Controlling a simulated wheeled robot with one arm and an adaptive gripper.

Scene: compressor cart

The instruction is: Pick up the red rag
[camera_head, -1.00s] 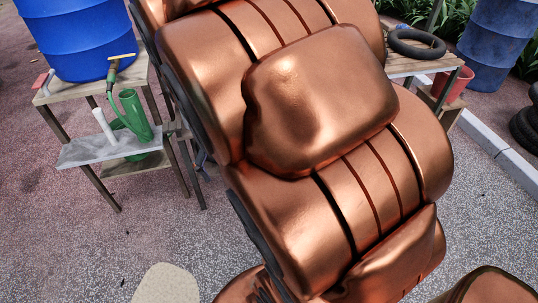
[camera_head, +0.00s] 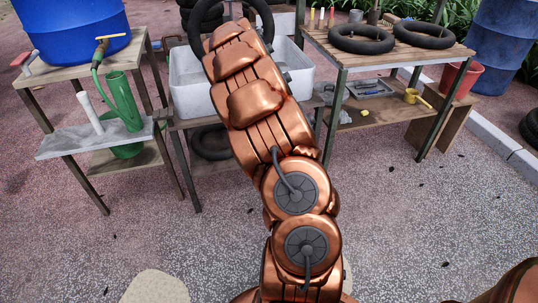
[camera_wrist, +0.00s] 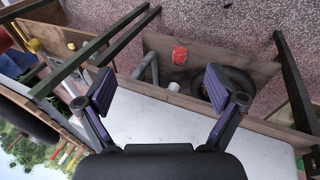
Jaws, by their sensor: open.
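A small crumpled red rag (camera_wrist: 180,54) lies on a wooden lower shelf (camera_wrist: 210,62) in the wrist view, near a black tyre. My gripper (camera_wrist: 160,91) is open and empty, with its two dark purple-padded fingers spread wide. The rag appears between and beyond the fingertips, apart from them. In the head view my arm covers the middle, and I cannot make out the rag or the gripper there.
A white basin (camera_head: 190,88) stands on the middle bench; its white surface (camera_wrist: 165,125) spreads below the fingers in the wrist view. A grey pipe (camera_wrist: 149,70) and the tyre (camera_wrist: 236,82) flank the rag.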

